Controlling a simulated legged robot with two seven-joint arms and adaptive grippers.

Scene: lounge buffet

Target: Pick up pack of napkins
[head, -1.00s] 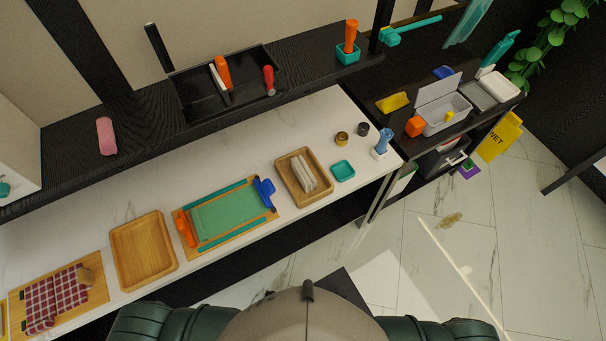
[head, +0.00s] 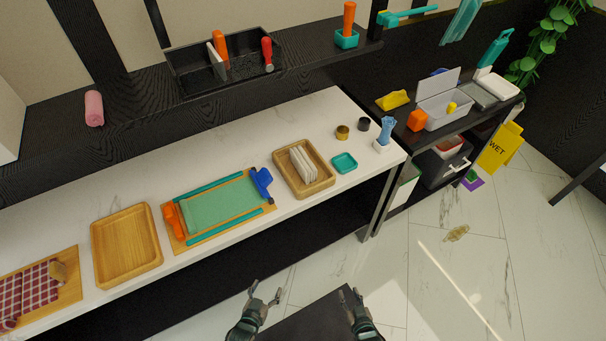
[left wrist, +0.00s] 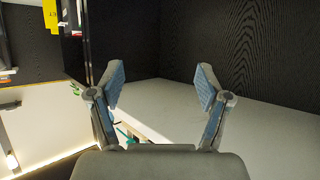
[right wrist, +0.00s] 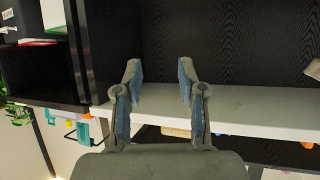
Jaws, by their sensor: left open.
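The pack of napkins looks like a white stack (head: 302,164), lying in a small wooden tray (head: 322,185) on the white counter in the head view. My left gripper (head: 265,291) is in front of the counter, below and left of the tray in the picture. It is open and empty, and its spread fingers also show in the left wrist view (left wrist: 160,80). My right gripper (head: 353,289) is in front of the counter, below and right of the tray. It is open and empty in the right wrist view (right wrist: 158,72). I cannot make out the napkins in either wrist view.
Left of the napkin tray is a board with a green cloth (head: 222,205) and a blue clip (head: 262,184). A teal dish (head: 344,163) sits right of the tray. An empty wooden tray (head: 127,246) is further left. A dark shelf (head: 140,130) runs behind the counter.

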